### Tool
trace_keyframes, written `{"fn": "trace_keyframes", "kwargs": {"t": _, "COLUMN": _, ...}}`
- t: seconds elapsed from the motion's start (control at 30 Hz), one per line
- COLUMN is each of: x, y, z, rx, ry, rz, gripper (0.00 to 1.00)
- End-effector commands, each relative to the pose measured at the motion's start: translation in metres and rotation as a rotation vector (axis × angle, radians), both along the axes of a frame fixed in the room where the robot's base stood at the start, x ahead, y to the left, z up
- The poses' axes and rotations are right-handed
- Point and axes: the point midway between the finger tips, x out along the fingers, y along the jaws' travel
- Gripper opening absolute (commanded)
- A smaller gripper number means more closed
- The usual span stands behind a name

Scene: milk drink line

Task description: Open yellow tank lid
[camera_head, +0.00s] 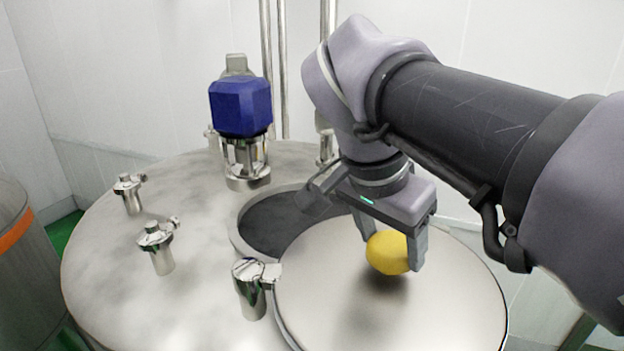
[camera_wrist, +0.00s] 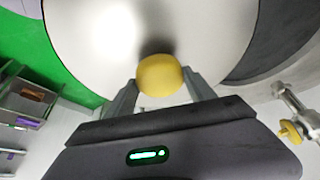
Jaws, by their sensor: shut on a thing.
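The tank lid (camera_head: 345,290) is a round, shiny metal disc with a yellow ball knob (camera_head: 387,252) on it. My gripper (camera_head: 392,248) is shut on the knob, one finger on each side. The lid sits aside to the right of the dark round opening (camera_head: 272,222) in the tank top, so part of the opening is uncovered. In the wrist view the knob (camera_wrist: 160,75) sits between my two fingers, with the pale lid (camera_wrist: 100,35) behind it. The lid's far right part is partly hidden by my arm in the head view.
The tank top (camera_head: 110,270) carries a blue motor (camera_head: 240,106) at the back and several short metal fittings, one (camera_head: 252,288) close to the lid's left edge. Another tank with an orange band (camera_head: 15,230) stands at the left. White walls lie behind.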

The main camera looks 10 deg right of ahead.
Motion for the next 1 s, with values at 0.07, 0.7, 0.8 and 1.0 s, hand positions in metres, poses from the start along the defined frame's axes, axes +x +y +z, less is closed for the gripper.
{"fn": "trace_keyframes", "kwargs": {"t": 0.07, "x": -0.0027, "y": 0.0007, "z": -0.0013, "rx": 0.000, "ry": 0.003, "rz": -0.012, "gripper": 0.00}}
{"fn": "trace_keyframes", "kwargs": {"t": 0.7, "x": -0.0051, "y": 0.0012, "z": -0.0010, "rx": 0.000, "ry": 0.002, "rz": -0.025, "gripper": 0.85}}
{"fn": "trace_keyframes", "kwargs": {"t": 0.8, "x": -0.0050, "y": 0.0012, "z": -0.0008, "rx": 0.000, "ry": 0.002, "rz": -0.025, "gripper": 0.85}}
{"fn": "trace_keyframes", "kwargs": {"t": 1.0, "x": -0.0046, "y": 0.0009, "z": 0.0014, "rx": 0.000, "ry": 0.001, "rz": -0.024, "gripper": 0.85}}
